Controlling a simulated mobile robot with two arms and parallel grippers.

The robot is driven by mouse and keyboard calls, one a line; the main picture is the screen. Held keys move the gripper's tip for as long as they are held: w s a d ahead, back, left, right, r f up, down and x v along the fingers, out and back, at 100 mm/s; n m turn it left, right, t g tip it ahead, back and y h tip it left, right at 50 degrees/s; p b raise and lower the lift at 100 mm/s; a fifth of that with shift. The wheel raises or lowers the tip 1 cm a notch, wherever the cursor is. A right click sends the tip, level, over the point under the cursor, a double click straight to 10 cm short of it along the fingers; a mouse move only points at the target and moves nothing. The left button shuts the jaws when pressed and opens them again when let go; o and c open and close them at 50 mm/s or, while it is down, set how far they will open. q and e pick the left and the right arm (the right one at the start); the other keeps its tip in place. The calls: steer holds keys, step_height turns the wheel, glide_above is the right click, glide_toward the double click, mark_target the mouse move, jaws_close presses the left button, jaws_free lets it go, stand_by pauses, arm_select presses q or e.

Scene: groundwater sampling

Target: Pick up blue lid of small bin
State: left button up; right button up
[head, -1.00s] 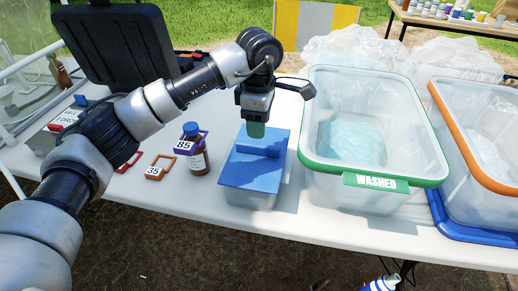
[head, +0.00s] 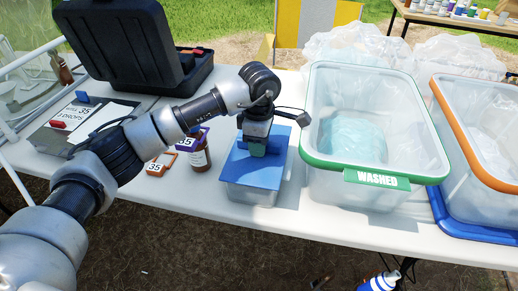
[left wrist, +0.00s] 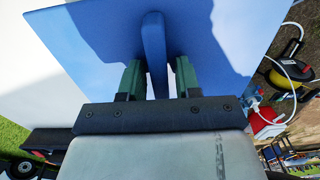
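The small clear bin (head: 250,196) stands near the table's front edge, with its flat blue lid (head: 245,173) on top. My left gripper (head: 257,148) is over the lid from above. In the left wrist view, the lid (left wrist: 95,35) fills the upper middle, and its upright blue handle (left wrist: 154,40) runs between my two green fingers (left wrist: 158,75). The fingers stand on either side of the handle, with what look like narrow gaps. In the head view the gripper hides part of the handle. My right gripper is in neither view.
A large clear bin with a green rim (head: 432,172) marked WASHED stands close to the right. An orange-rimmed bin (head: 480,178) is beyond it. A brown bottle (head: 200,160) with a number tag stands just left of the small bin. An open black case (head: 125,45) is behind.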

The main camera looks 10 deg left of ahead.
arm_select(q)
jaws_close()
steer(key=shift+r, duration=0.2)
